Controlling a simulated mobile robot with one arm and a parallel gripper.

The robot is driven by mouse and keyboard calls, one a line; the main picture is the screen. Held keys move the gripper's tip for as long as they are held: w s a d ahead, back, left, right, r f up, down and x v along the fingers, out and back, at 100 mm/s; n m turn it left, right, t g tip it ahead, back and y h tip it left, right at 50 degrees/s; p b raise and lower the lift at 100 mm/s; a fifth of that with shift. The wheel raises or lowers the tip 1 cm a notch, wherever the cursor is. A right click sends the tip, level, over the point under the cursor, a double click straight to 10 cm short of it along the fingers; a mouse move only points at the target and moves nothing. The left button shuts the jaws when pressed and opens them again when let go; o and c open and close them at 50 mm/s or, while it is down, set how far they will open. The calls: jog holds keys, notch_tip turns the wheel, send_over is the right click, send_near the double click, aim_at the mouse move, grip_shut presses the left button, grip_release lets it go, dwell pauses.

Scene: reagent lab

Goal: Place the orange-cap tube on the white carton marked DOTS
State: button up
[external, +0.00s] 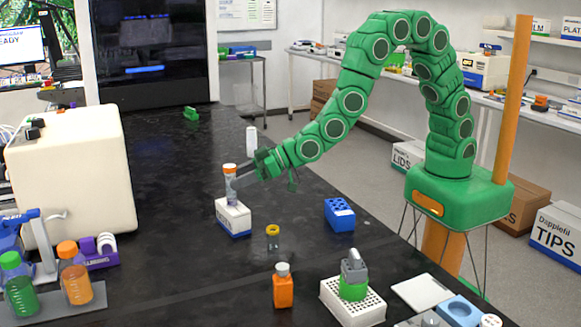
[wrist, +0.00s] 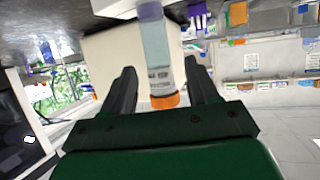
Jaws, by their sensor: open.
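The orange-cap tube (external: 230,187) is upright over the white carton (external: 233,218) with a blue lower band, and its lower end appears to meet the carton's top. The carton's marking is too small to read. My gripper (external: 238,183) reaches in from the right at the tube's height. In the wrist view, the tube (wrist: 157,58) lies between the two spread dark fingers of my gripper (wrist: 162,68), with gaps on both sides. Its orange cap (wrist: 165,101) shows near the palm side.
A blue rack (external: 339,214) and a small yellow-capped vial (external: 272,237) stand right of the carton. An orange bottle (external: 283,288) is nearer the front. A white bottle (external: 251,140) stands behind my gripper.

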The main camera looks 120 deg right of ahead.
jog(key=s+a+r+n+g+y, duration=0.1)
jog(key=s+a+r+g, duration=0.15)
jog(key=s, duration=0.75)
jog(key=s+a+r+g+y, duration=0.2)
jog(key=s+a, duration=0.1)
jog(key=s, duration=0.6)
jog(key=s+a+r+n+g+y, duration=0.1)
jog(key=s+a+r+g, duration=0.15)
jog(key=s, duration=0.75)
jog(key=s+d+r+g, duration=0.1)
jog(key=s+g, duration=0.1)
jog(key=s, duration=0.7)
jog(key=s+d+r+g, duration=0.2)
jog(key=s+g, duration=0.1)
jog(key=s, duration=0.6)
jog(key=s+d+r+n+g, duration=0.1)
jog(key=s+r+g, duration=0.1)
jog(key=s, duration=0.8)
jog(key=shift+d+r+g+h, duration=0.25)
jog(key=shift+d+g+h, duration=0.05)
jog(key=shift+d+g, duration=0.1)
